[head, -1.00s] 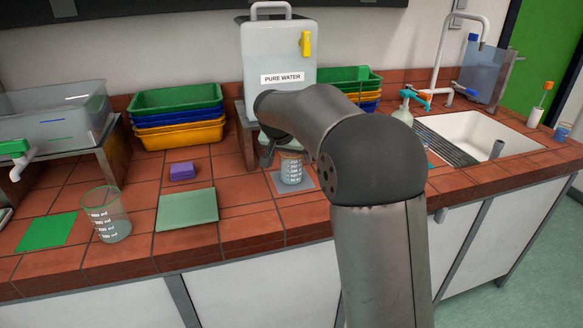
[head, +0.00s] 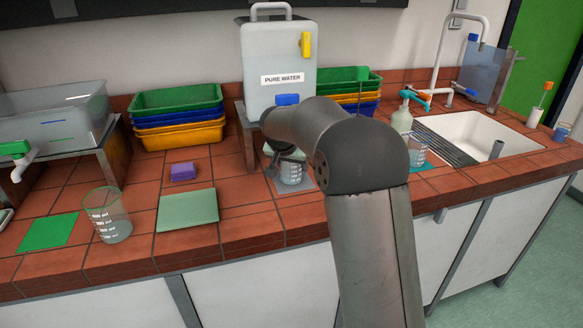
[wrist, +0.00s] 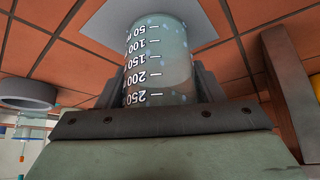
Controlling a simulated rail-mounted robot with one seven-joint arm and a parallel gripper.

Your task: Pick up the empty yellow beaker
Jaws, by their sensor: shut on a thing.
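My gripper (wrist: 160,88) is shut on a clear beaker (wrist: 158,55), with a dark finger on each side. Its white scale runs from 50 to 250. In the head view this beaker (head: 291,174) is upright at a pale grey mat (head: 305,186), below the water container; my arm partly covers it. I cannot tell whether it touches the mat. Droplet-like specks show on it; I cannot tell if it holds liquid. No beaker looks plainly yellow. Another clear beaker (head: 108,216) with a greenish rim stands at the left front, and one (head: 417,153) stands beside the sink.
The pure water container (head: 280,60) stands behind my gripper on a metal stand. Stacked trays (head: 180,137) are at the back left. A purple sponge (head: 183,171), a pale green pad (head: 187,210) and a green mat (head: 48,231) lie left. The sink (head: 490,135) is right.

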